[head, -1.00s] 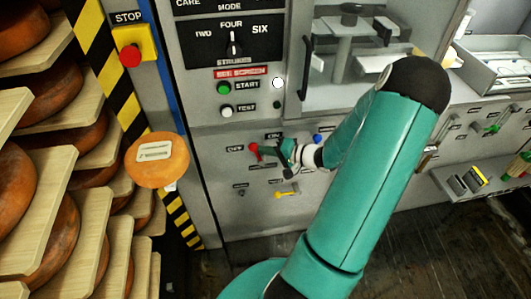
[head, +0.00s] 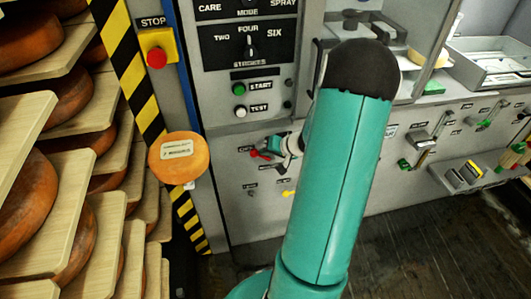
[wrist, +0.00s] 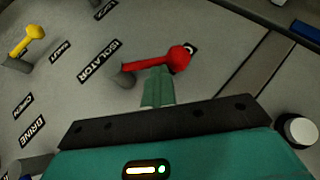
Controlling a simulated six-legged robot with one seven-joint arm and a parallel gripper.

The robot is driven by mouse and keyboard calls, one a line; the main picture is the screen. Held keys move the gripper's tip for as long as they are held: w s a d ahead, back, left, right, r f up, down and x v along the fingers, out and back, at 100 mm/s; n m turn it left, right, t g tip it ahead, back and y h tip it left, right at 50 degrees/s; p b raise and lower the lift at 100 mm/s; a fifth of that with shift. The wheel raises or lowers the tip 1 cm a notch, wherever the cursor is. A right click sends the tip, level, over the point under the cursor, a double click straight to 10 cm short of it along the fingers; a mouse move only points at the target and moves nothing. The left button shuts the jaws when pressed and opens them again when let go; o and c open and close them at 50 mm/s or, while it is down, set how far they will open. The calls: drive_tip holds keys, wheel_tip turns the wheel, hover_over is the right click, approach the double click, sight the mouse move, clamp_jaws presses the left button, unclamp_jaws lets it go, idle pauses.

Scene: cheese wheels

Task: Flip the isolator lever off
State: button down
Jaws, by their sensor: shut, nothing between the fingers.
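The red isolator lever (wrist: 160,60) has a round red knob and a grey pivot, next to the ISOLATOR label (wrist: 98,61) in the wrist view. It lies across the picture with its knob to the right. In the head view the red lever (head: 260,153) is small and partly hidden by my gripper (head: 278,146). My gripper (wrist: 158,85) is shut and empty, its fingertips right at the lever's shaft. I cannot tell if they touch it.
A yellow lever (wrist: 28,40) stands nearby on the same grey panel. The START button (head: 239,89) and the red STOP button (head: 157,57) are above. A cheese wheel (head: 179,158) and loaded shelves stand left. A bench ledge (head: 470,178) is at right.

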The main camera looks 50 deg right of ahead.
sight(255, 151)
drive_tip(key=shift+w+a+f+n+g+h, duration=0.3)
drive_tip(key=shift+w+a+f+g+h, duration=0.25)
drive_tip(key=shift+a+f, duration=0.2)
drive_tip(key=shift+w+a+f+n+g+h, duration=0.3)
drive_tip(key=shift+w+a+f+g+h, duration=0.25)
drive_tip(key=shift+a, duration=0.25)
drive_tip(key=shift+f, duration=0.2)
drive_tip(key=shift+a+f, duration=0.1)
drive_tip(key=shift+f, duration=0.05)
drive_tip(key=shift+w+r, duration=0.15)
drive_tip(key=shift+r, duration=0.3)
drive_tip(key=r, duration=0.4)
drive_tip(key=shift+d, duration=0.3)
drive_tip(key=s+a+r, duration=0.3)
drive_tip(key=s+r, duration=0.1)
drive_tip(key=r, duration=0.3)
drive_tip(key=shift+r, duration=0.4)
